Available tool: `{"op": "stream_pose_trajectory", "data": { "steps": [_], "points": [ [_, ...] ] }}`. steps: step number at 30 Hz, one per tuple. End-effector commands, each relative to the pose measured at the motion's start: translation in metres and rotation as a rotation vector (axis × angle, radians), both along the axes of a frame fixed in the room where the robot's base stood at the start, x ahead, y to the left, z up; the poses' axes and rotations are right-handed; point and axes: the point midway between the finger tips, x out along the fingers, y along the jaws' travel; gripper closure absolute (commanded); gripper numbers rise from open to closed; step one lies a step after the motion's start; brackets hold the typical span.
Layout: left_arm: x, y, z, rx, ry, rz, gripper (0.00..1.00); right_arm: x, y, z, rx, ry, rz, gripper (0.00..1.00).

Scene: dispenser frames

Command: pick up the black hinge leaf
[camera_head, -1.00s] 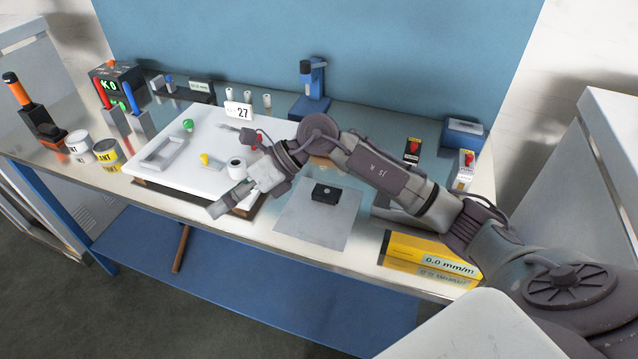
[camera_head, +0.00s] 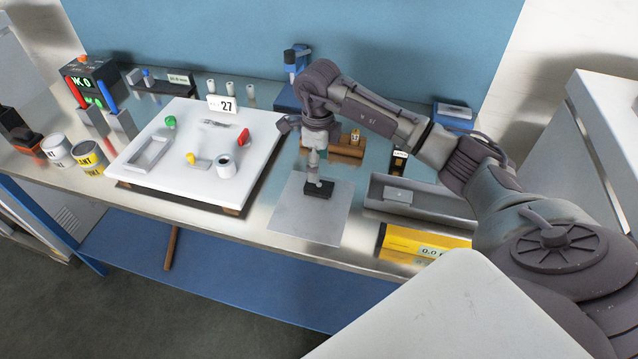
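The black hinge leaf (camera_head: 325,190) is a small dark block lying on a grey square plate (camera_head: 308,222) on the bench. My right gripper (camera_head: 314,180) points straight down at it from above. Its fingertips reach the leaf's left-middle part and hide some of it. The fingers are seen edge-on and small, so I cannot tell whether they are open, shut or touching the leaf. My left gripper is not in view.
A white board (camera_head: 190,165) with several small coloured parts lies to the left. A grey open tray (camera_head: 420,200) and a yellow box (camera_head: 415,240) stand to the right. A blue stand (camera_head: 292,80) is behind the arm.

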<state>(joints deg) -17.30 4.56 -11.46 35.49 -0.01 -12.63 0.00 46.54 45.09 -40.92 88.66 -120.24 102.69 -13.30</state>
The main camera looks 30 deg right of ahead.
Motion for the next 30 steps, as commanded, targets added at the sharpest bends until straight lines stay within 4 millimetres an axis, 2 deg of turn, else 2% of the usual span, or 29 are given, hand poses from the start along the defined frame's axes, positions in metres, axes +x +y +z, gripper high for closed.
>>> {"op": "stream_pose_trajectory", "data": {
  "steps": [5, 10, 15, 23, 30],
  "points": [
    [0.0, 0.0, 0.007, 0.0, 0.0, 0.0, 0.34, -0.003, 0.0, -0.01, 0.002, 0.003, 0.0, 0.29],
    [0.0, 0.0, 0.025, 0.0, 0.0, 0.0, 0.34, -0.011, -0.001, -0.034, 0.003, 0.005, 0.0, 0.29],
    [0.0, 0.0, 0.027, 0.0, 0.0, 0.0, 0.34, -0.009, -0.001, -0.055, 0.002, 0.001, 0.0, 0.29],
    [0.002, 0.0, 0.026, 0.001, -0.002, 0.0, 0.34, -0.009, -0.001, -0.058, 0.001, -0.002, 0.001, 0.29],
    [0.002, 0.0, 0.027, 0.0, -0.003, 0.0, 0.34, -0.009, -0.001, -0.058, 0.001, -0.001, 0.001, 0.69]
  ]
}}
